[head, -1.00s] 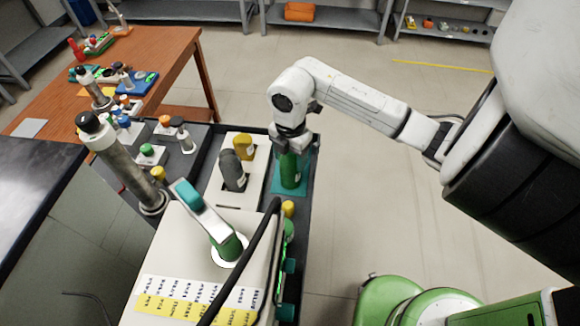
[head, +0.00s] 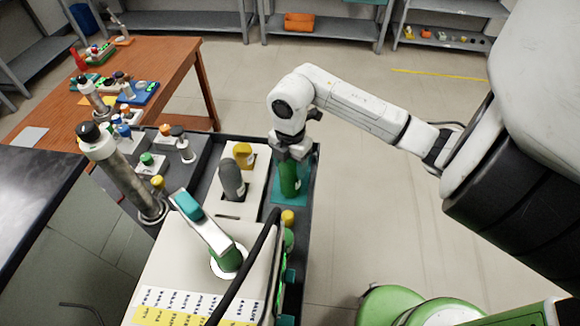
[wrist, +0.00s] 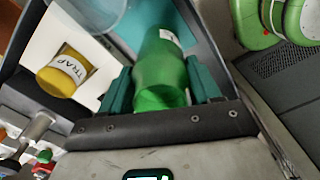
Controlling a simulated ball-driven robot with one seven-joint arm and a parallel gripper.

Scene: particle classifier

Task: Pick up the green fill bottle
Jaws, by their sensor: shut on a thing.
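The green fill bottle (head: 289,180) stands upright over a teal mat (head: 277,198) at the right end of the dark bench tray. My gripper (head: 290,158) comes down on it from above. In the wrist view the green bottle (wrist: 160,68) sits between the two teal fingers of my gripper (wrist: 161,88), which are shut on it, one on each side. A small white label shows on the bottle. Its base is partly hard to see, and I cannot tell whether it touches the mat.
The yellow one reads TRAP in the wrist view (wrist: 66,73). A white machine with a teal-tipped lever (head: 205,225) is in front. Open floor lies right.

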